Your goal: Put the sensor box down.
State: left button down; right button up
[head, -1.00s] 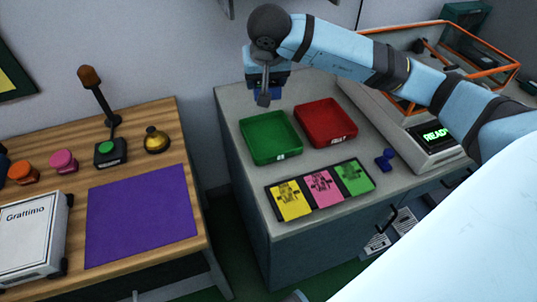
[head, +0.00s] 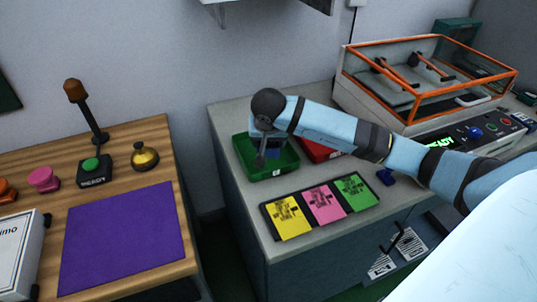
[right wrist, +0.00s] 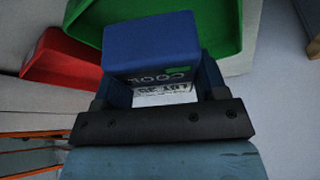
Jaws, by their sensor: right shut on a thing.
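My right gripper (head: 262,158) is over the green tray (head: 290,164) on the grey counter. It is shut on the blue sensor box (right wrist: 150,42), which fills the space between its fingers in the right wrist view. In the head view the box is mostly hidden behind the gripper. The green tray (right wrist: 215,20) lies beyond the box in the right wrist view; I cannot tell whether they touch. The red tray (head: 318,150) is beside the green one, partly behind my arm. My left gripper is in neither view.
A small blue object (head: 386,177) sits on the counter under my right arm. A mat with yellow, pink and green cards (head: 322,203) lies in front of the trays. An orange-framed machine (head: 430,80) stands at right. A wooden table (head: 150,150) stands left, across a gap.

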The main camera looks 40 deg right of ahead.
aim_at(269, 162)
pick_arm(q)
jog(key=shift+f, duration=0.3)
pick_arm(e)
jog(key=shift+f, duration=2.6)
jog(key=shift+f+b, duration=0.2)
jog(key=shift+b, duration=0.2)
jog(key=o, duration=1.1)
jog(key=shift+r, duration=0.1)
jog(key=shift+r, duration=0.3)
jog(key=p+v, duration=0.1)
jog(key=v, duration=1)
jog(key=shift+s+a+r+p, duration=0.15)
jog(key=shift+a+r+p, duration=0.05)
jog(key=shift+r+p, duration=0.1)
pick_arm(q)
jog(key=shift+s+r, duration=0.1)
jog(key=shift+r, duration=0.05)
